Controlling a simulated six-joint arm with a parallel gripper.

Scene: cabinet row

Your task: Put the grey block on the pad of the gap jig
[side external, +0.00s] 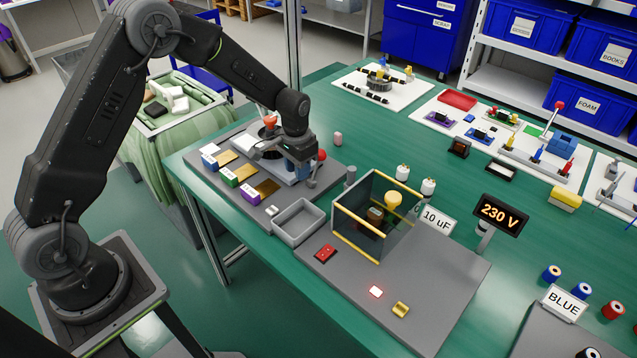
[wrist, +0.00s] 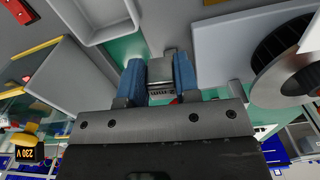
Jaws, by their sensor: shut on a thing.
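My gripper (wrist: 159,85) has blue fingers, shut on the grey block (wrist: 160,66), which shows between them in the wrist view. In the side view my gripper (side external: 298,172) is low over the right part of a grey board (side external: 232,187), and the block cannot be made out there. The board carries a light grey raised plate (side external: 272,168), partly hidden by my gripper, and blue, green and purple labelled blocks beside gold plates (side external: 267,187). I cannot tell which part is the jig's pad, or whether the block touches anything below.
An empty grey tray (side external: 298,222) stands in front of the board. A glass-walled box with yellow edges (side external: 375,215) is to the right. A red ball (side external: 321,155) on a post is close beside my gripper. A dark round part (wrist: 287,52) is at right in the wrist view.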

